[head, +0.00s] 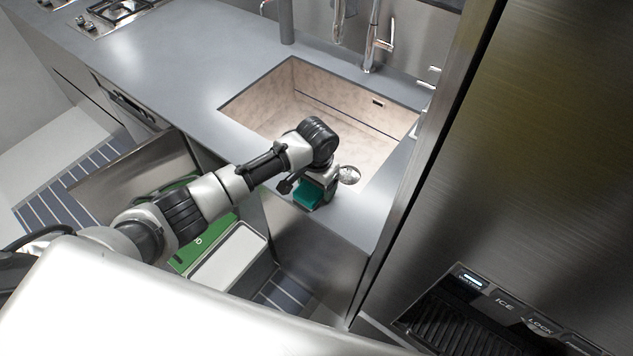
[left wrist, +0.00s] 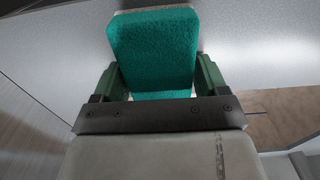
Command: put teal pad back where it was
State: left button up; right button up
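The teal pad (head: 306,197) is at the grey counter's front strip, before the sink, in the head view. In the left wrist view the pad (left wrist: 153,48) fills the space between two green fingers, which touch its sides. My left gripper (head: 318,193) is shut on the pad, and the arm reaches in from the left. The gap between pad and counter is too small to judge. My right gripper is in neither view.
The sink (head: 335,120) is behind the gripper, and a small shiny round object (head: 349,175) is right beside it. A steel fridge (head: 540,170) walls off the right. An open cabinet door (head: 135,180), a green box (head: 212,243) and a white-lidded bin (head: 230,258) are below.

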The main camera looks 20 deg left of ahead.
pick_arm(q)
jog(key=shift+o, duration=1.2)
notch_tip(320, 180, up, 12)
jog(key=b, duration=0.1)
jog(key=shift+r, duration=0.2)
